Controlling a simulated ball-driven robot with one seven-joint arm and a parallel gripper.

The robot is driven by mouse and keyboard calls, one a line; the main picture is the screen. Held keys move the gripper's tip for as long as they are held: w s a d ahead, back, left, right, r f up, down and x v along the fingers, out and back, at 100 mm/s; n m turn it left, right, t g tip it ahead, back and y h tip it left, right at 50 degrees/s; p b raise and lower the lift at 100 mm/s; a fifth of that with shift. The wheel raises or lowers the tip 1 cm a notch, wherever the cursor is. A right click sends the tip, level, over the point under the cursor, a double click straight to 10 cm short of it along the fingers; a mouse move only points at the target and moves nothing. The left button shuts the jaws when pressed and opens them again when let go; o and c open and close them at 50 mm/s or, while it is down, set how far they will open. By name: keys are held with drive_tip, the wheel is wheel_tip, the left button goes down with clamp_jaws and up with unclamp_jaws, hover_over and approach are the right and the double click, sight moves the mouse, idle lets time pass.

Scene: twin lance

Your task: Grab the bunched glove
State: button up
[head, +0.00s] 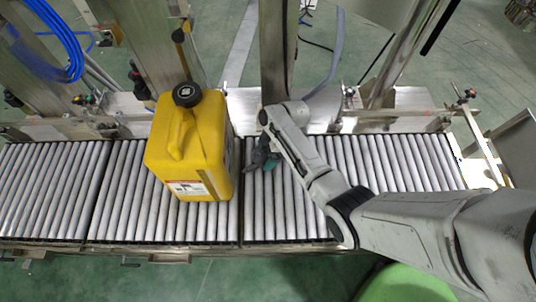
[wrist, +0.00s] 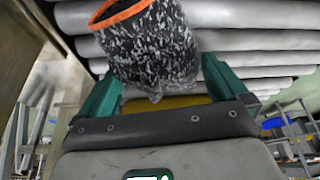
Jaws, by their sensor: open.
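The bunched glove (wrist: 150,47) is a rounded dark bundle with white speckles and an orange cuff. It fills the upper middle of the wrist view, against the grey rollers. My gripper (wrist: 163,70) has green fingers spread apart, one on each side of the glove's lower part. The fingertips overlap its edges in the picture; I cannot tell whether they touch it. In the head view my gripper (head: 267,162) is low over the rollers, just right of the yellow jug. I cannot make out the glove there; my gripper and arm likely cover it.
A large yellow jug (head: 187,146) with a black cap stands upright on the roller conveyor (head: 60,190), close left of my gripper. Metal posts (head: 277,50) rise along the conveyor's back edge. The rollers to the right are clear apart from my arm above them.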

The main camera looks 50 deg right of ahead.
drive_tip(key=shift+c, duration=0.5)
drive_tip(key=c, duration=0.6)
drive_tip(key=shift+r, duration=0.1)
